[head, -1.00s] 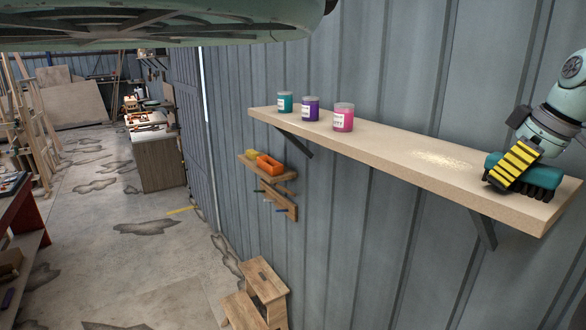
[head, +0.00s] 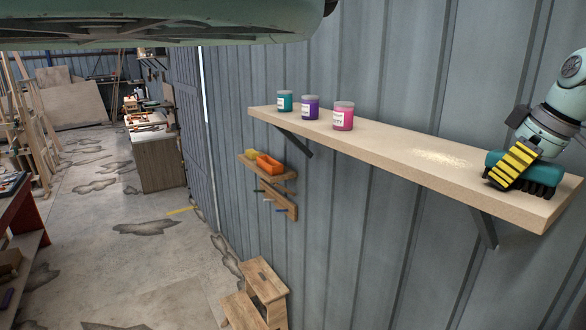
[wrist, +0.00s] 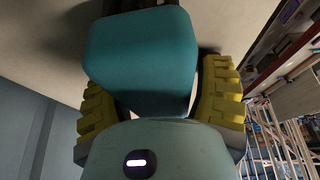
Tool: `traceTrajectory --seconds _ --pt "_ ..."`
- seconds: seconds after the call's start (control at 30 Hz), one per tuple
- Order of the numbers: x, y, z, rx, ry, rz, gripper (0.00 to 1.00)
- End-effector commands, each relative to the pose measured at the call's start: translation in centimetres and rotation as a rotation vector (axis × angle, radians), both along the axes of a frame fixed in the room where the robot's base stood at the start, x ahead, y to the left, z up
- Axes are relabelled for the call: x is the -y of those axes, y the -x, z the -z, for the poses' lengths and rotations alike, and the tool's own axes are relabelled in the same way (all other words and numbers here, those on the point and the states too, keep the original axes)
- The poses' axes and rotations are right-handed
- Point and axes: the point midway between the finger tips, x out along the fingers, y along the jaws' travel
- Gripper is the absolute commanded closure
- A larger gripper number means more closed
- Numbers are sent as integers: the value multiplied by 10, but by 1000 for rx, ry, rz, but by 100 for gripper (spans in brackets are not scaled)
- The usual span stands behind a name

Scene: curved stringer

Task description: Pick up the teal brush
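The teal brush (head: 542,174), a block with dark bristles below, is at the right end of the wooden shelf (head: 385,158). Its bristles appear to be on or very close to the shelf top. My gripper (head: 510,172) reaches down over it from the upper right, with a yellow-and-black finger in front of the brush. In the wrist view the teal block (wrist: 145,60) lies between the two yellow fingers of my gripper (wrist: 158,95), one on each side and very near its faces. Whether both fingers press on it is not clear.
A pale dust patch (head: 442,159) lies on the shelf left of the brush. Teal (head: 285,102), purple (head: 310,108) and pink (head: 343,116) jars stand at its far left end. The corrugated wall (head: 400,75) runs close behind. A step stool (head: 262,285) stands below.

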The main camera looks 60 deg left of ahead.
Motion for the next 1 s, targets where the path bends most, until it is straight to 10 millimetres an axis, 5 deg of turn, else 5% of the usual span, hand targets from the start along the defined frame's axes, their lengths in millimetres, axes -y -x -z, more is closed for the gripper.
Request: traceTrajectory --seconds 0.57,1.0 --pt "0 0 0 0 0 0 94" --pt "0 0 -7 -1 0 1 95"
